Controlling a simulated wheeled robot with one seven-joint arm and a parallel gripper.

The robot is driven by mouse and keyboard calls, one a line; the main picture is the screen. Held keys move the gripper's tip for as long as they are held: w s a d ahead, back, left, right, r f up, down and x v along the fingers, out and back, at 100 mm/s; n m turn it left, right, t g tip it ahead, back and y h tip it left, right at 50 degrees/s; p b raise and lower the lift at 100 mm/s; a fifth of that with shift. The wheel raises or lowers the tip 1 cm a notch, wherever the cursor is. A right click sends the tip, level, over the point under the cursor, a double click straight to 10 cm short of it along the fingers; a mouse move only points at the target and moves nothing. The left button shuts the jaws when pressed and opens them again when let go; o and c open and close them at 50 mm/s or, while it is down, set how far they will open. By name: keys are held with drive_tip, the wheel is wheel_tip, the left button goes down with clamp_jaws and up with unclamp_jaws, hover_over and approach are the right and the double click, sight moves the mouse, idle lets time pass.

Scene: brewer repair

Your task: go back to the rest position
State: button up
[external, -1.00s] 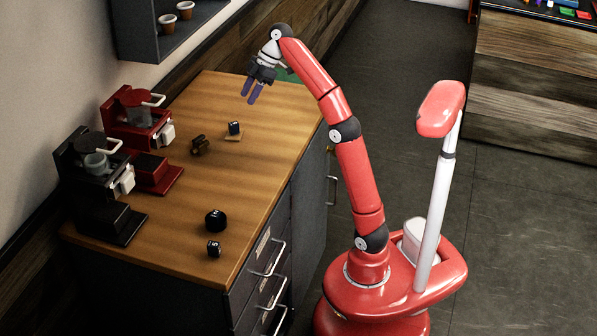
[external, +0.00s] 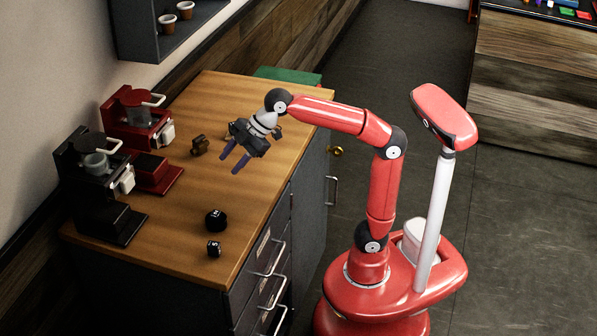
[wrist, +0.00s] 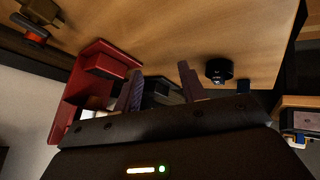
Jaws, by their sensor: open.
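My gripper (external: 235,160) is open and empty above the right part of the wooden counter (external: 185,225), with its purple fingers pointing down. In the wrist view, its two fingers (wrist: 158,88) stand apart with nothing between them. My arm is bent at the elbow, and the gripper hangs clear of the counter top.
A red brewer (external: 140,120) and a black brewer (external: 98,180) stand along the wall. A brown part (external: 200,145), a round black knob (external: 215,219) and a small black cube (external: 214,248) lie on the counter. A wall shelf (external: 150,35) hangs above.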

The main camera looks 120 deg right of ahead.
drive_tip(key=a+f+n, duration=0.1)
drive_tip(key=a, duration=0.3)
drive_tip(key=s+a+f+n+t, duration=0.1)
drive_tip(key=a, duration=0.4)
drive_tip(key=a+f+n+t+y, duration=0.1)
drive_tip(key=a, duration=0.3)
drive_tip(key=shift+s+a+f+n, duration=0.15)
drive_tip(key=shift+s+f+n, duration=0.2)
drive_tip(key=shift+s+n, duration=0.05)
drive_tip(key=s+a+f+n+t+y, duration=0.1)
drive_tip(key=s+a+f+n, duration=0.1)
drive_tip(key=s+a+f, duration=0.3)
drive_tip(key=s+d+f+m+g, duration=0.2)
drive_tip(key=s+f+m, duration=0.3)
drive_tip(key=f, duration=0.4)
drive_tip(key=s+d+f+m+g, duration=0.3)
drive_tip(key=s+d+f+m, duration=0.1)
drive_tip(key=s+f, duration=0.3)
wheel_tip(320, 180, down, 2)
drive_tip(key=shift+f+m+h, duration=0.25)
drive_tip(key=shift+m+h, duration=0.15)
drive_tip(key=shift+m, duration=0.2)
